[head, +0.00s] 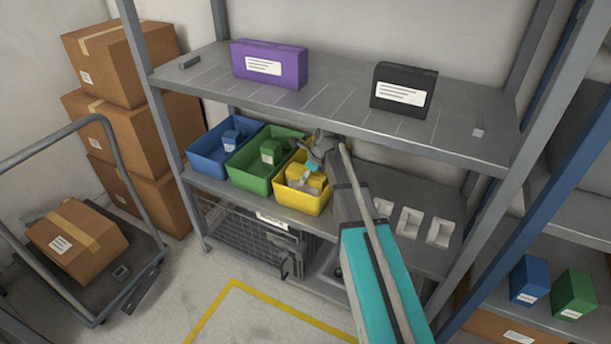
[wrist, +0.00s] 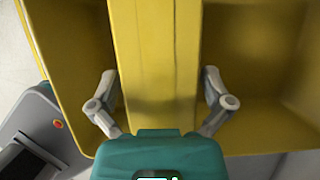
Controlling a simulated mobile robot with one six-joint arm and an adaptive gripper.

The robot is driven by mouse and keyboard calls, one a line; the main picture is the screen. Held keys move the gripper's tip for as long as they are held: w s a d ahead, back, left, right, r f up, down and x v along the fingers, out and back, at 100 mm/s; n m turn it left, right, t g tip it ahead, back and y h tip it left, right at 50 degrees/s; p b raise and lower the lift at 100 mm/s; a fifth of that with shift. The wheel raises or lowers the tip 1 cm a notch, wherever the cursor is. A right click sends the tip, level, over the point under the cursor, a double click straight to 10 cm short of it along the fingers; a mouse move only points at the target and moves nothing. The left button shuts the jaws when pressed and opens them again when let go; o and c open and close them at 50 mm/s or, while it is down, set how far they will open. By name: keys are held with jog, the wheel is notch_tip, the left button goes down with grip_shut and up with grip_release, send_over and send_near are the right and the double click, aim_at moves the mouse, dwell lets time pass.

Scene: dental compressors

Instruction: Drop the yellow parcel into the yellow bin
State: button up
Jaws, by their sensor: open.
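The yellow bin (head: 296,203) stands on the middle shelf, to the right of the green bin. The yellow parcel (head: 303,174) is inside the yellow bin, partly hidden by my gripper in the head view. In the wrist view the parcel (wrist: 158,60) lies between the two fingers, with the bin's floor and walls (wrist: 268,140) around it. My gripper (wrist: 160,95) is open, with one finger on each side of the parcel and small gaps showing. It also shows in the head view (head: 309,178), at the bin's mouth.
A blue bin (head: 205,160) and a green bin (head: 247,178) with parcels in them stand to the left. The upper shelf (head: 330,103) is above, carrying a purple box (head: 268,63) and a black box (head: 403,89). White holders (head: 410,221) stand to the right.

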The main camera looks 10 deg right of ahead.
jog(key=shift+r+p, duration=0.95)
jog(key=p+v, duration=0.3)
jog(key=shift+s+d+r, duration=0.1)
jog(key=shift+d+r, duration=0.1)
jog(key=shift+r, duration=0.1)
jog(key=s+d, duration=0.2)
jog(key=d, duration=0.1)
jog(key=s+d, duration=0.3)
jog(key=s+d+p, duration=0.1)
jog(key=s+d, duration=0.1)
jog(key=d, duration=0.2)
jog(key=shift+s+r, duration=0.15)
jog(key=shift+r, duration=0.1)
jog(key=shift+s+a+f+n, duration=0.1)
jog(key=shift+s+a+n, duration=0.5)
jog(key=shift+n, duration=0.4)
jog(key=s+a+n+g+h, duration=0.1)
jog(key=s+a+n, duration=0.2)
jog(key=s+n, duration=0.4)
jog(key=s+a+f+n+g+h, duration=0.1)
jog(key=s+a+n, duration=0.3)
jog(key=n, duration=1.2)
jog(key=shift+s+a+g+h, duration=0.25)
jog(key=shift+s+h, duration=0.55)
jog(key=shift+s, duration=1.3)
